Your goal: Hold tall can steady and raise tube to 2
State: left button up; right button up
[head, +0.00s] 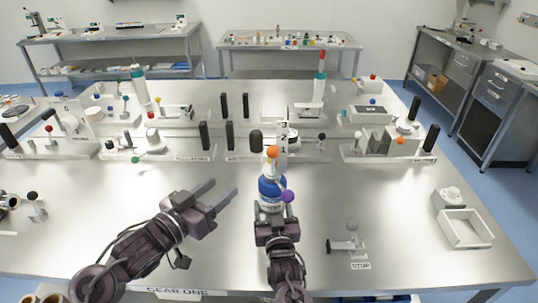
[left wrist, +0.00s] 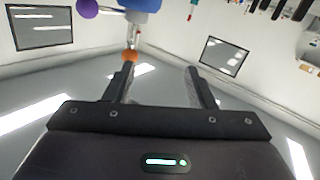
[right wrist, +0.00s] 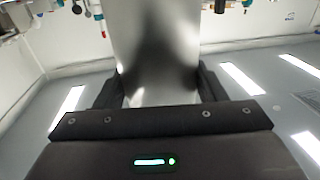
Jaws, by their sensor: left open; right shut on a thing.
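The tall can (head: 271,188), blue and white, stands upright at the table's middle, with an orange ball (head: 272,152) at its top and a purple ball (head: 288,196) at its side. A white upright scale marked 1, 2, 3 (head: 284,137) rises just behind the orange ball. I cannot clearly tell the tube from the can. My right gripper (head: 271,208) is shut on the can from the near side; its grey surface (right wrist: 155,50) fills the right wrist view. My left gripper (head: 222,190) is open and empty, left of the can.
A row of fixtures with black posts (head: 204,135) stands behind the can. A small grey stop piece (head: 352,238) labelled STOP and a white open tray (head: 467,228) lie to the right. The tabletop left of my left gripper is largely clear.

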pick_arm(q)
send_near(269, 155)
jog(key=shift+h, duration=0.5)
jog(key=x, duration=0.9)
jog(key=shift+w+f, duration=0.3)
jog(key=shift+w, duration=0.2)
jog(key=shift+c, duration=0.3)
jog(key=shift+d, duration=0.1)
grip_shut()
